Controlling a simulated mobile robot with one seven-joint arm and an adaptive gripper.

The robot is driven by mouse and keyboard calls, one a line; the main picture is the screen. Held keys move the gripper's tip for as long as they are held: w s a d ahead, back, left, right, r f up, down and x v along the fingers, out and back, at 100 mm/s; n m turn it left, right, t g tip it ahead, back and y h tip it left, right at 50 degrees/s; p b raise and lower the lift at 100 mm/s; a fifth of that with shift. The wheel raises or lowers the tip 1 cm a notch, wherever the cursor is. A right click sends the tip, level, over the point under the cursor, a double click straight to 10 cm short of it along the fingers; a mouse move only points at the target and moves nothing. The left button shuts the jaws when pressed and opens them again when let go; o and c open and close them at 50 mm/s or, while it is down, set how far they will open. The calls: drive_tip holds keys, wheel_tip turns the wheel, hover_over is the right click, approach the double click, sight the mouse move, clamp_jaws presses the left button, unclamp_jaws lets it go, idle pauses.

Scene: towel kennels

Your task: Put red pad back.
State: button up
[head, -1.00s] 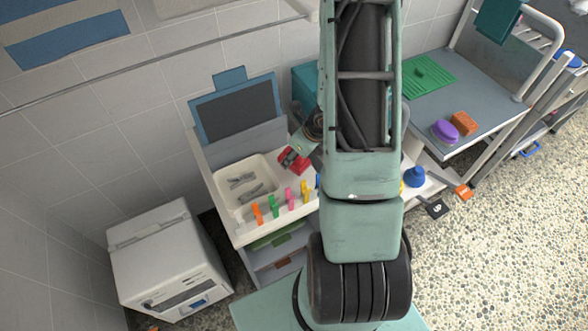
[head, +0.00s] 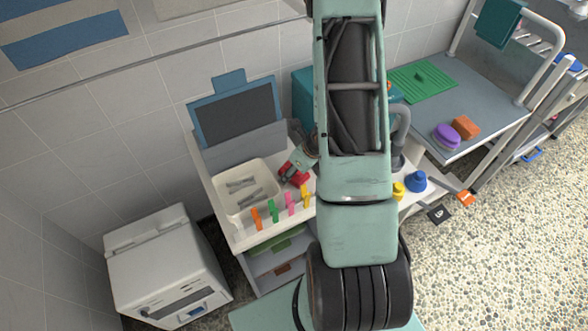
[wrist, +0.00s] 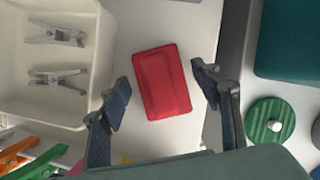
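The red pad (wrist: 162,82) is a flat block with a raised middle, lying slightly turned on the white counter in the wrist view. In the head view the red pad (head: 299,178) shows partly, right of the cream tray. My gripper (wrist: 160,77) is open, with one blue-grey finger on each side of the pad and a gap to both. In the head view my gripper (head: 290,170) is just at the pad, partly hidden by my arm. How high the fingers are above the counter is hard to tell.
A cream tray (head: 220,199) with grey clips is left of the pad. Coloured clips, one of them orange (head: 256,218), line the counter's front edge. A teal box (wrist: 290,42) and a green round lid (wrist: 270,122) are at right. A grey table (head: 470,90) holds purple and orange pads.

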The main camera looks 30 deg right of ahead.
drive_tip(key=shift+r, duration=0.15)
drive_tip(key=shift+r, duration=0.3)
drive_tip(key=p+v, duration=0.3)
drive_tip(key=v, duration=0.8)
drive_tip(key=shift+s+r+p, duration=0.15)
drive_tip(key=shift+s+p, duration=0.05)
drive_tip(key=shift+p, duration=0.2)
